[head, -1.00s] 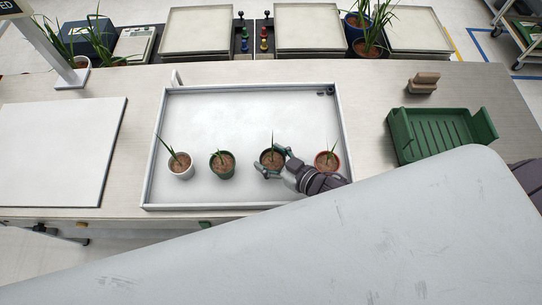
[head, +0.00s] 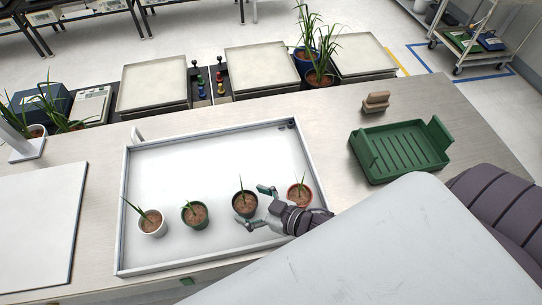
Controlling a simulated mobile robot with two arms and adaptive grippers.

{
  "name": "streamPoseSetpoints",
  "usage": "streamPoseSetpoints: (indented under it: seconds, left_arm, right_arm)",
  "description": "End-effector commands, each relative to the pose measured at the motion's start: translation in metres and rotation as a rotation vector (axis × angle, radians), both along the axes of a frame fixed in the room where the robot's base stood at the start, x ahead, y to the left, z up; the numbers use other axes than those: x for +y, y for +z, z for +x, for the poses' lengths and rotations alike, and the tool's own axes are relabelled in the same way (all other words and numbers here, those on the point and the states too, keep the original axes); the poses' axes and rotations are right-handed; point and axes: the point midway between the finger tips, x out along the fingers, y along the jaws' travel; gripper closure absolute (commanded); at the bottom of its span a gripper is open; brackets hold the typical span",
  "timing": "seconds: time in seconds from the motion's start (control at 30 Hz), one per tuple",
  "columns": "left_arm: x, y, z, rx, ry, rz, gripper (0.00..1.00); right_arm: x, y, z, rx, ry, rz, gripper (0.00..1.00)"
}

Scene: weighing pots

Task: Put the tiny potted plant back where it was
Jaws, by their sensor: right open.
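Small potted plants stand upright in a row near the front of a shallow white tray (head: 215,137). From left to right they are in a white pot (head: 153,229), a green pot (head: 195,218), a dark pot (head: 245,207) and a terracotta pot (head: 299,198). My right gripper (head: 253,206) is open, its fingers at the right side of the dark pot, one behind and one in front. Whether a finger touches the pot I cannot tell. My left gripper is not in view.
A green slatted crate (head: 400,152) and a brown block (head: 376,102) are on the table to the right. A white board (head: 38,225) lies to the left. The back of the tray is clear. Larger plants (head: 318,62) and light trays (head: 262,70) stand beyond the table.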

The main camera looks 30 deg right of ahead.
Motion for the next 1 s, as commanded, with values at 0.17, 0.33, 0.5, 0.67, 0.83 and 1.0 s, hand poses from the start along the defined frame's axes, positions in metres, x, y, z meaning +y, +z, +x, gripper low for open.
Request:
streamPoseSetpoints:
  seconds: [0.17, 0.33, 0.5, 0.67, 0.83, 1.0]
  left_arm:
    - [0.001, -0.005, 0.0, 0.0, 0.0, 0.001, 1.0]
    - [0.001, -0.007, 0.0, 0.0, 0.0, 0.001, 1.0]
    - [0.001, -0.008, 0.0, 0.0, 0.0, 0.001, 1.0]
    - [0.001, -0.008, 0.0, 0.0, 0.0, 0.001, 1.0]
    - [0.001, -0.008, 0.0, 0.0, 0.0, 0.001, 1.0]
    - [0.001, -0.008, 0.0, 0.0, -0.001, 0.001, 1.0]
  right_arm:
    - [-0.018, 0.013, -0.034, 0.005, 0.0, 0.0, 0.09]
    - [-0.031, 0.024, -0.056, 0.004, -0.001, 0.001, 0.09]
    - [-0.038, 0.031, -0.068, 0.003, -0.001, 0.001, 0.09]
    - [-0.04, 0.034, -0.071, -0.001, -0.001, 0.0, 0.09]
    - [-0.04, 0.034, -0.071, -0.001, -0.001, 0.0, 0.09]
    - [-0.04, 0.034, -0.071, -0.001, -0.001, 0.001, 0.09]
